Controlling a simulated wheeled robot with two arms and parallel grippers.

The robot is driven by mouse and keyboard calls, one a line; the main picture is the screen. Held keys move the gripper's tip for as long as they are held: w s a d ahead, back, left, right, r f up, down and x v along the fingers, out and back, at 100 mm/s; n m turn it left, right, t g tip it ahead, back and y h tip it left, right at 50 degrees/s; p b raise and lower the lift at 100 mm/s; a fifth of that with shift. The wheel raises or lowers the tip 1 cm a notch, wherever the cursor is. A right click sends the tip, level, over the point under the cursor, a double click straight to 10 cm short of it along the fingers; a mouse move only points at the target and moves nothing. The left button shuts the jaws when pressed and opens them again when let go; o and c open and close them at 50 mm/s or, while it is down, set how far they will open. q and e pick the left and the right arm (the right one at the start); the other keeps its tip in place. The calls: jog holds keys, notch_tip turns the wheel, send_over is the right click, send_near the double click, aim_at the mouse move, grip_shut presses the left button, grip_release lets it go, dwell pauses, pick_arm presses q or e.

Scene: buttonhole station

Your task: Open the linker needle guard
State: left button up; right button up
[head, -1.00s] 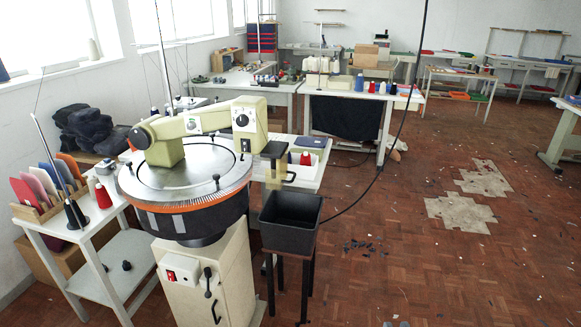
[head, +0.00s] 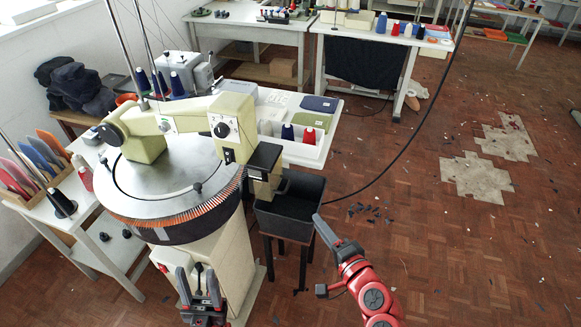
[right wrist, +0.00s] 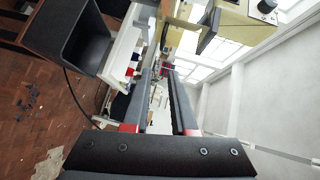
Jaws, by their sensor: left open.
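The linker (head: 165,185) is a round steel dial with an orange needle rim and a cream arm (head: 195,110) across it. At the arm's right end is a black block (head: 264,156) with a yellowish guard plate (head: 264,187) below it, at the rim's right edge. I cannot tell whether the guard is open. My left gripper (head: 199,283) is open and empty, in front of the cream base. My right gripper (head: 325,232) is right of and below the guard, apart from it; the right wrist view shows its two fingers (right wrist: 161,75) apart with nothing between.
A black bin (head: 290,205) on a dark stand is just right of the guard. A white table (head: 310,150) with yarn cones is behind it. A black cable (head: 395,150) hangs at right. The side table (head: 75,215) stands left. The floor at right is mostly open.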

aim_at(288, 185)
jog(key=shift+a+p+x, duration=0.15)
jog(key=shift+p+x, duration=0.65)
jog(key=shift+x, duration=3.5)
jog(key=shift+a+p+x, duration=0.1)
jog(key=shift+p+x, duration=0.7)
jog(key=shift+x, duration=3.5)
jog(key=shift+s+r, duration=0.1)
jog(key=shift+c, duration=0.2)
grip_shut()
